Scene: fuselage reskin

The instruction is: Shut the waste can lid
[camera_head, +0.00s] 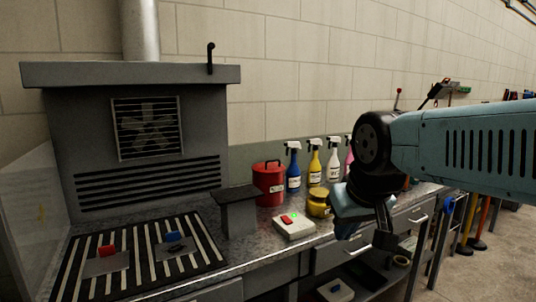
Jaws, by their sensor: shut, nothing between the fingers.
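The red waste can (269,184) stands on the metal bench, left of the spray bottles, with a dark label on its front. A dark handle shows at its top; I cannot tell from this view whether its lid is fully down. My gripper (387,243) hangs from the blue arm to the right of the can, apart from it, over the front of the bench. It is shut and empty. Part of it is hidden by my wrist.
Several spray bottles (314,168) stand behind and right of the can. A yellow container (319,203) and a white box with a red switch (293,227) sit in front. A dark raised plate (235,196) stands left. A grey hood (133,130) rises over a slatted mat.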

